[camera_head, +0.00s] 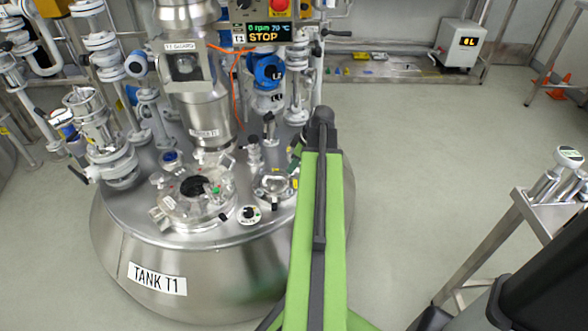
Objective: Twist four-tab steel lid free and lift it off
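A small round steel lid (272,183) with a raised handle sits on a port on the top right of the steel tank (215,268), labelled TANK T1. It appears seated on its port; its tabs are too small to make out. My green arm rises from the bottom centre just right of the lid and bends at a dark elbow above it. Small green and dark parts of my arm show behind the upright link, close to the lid's right side. My gripper's fingers are hidden there, so I cannot tell whether they touch the lid.
A larger clear-covered manway (195,196) lies left of the lid, with a small dial (249,214) between. Valves and a steel column (205,115) crowd the tank top. A display (268,32) reads STOP. A steel stand (500,240) is at right; the floor between is clear.

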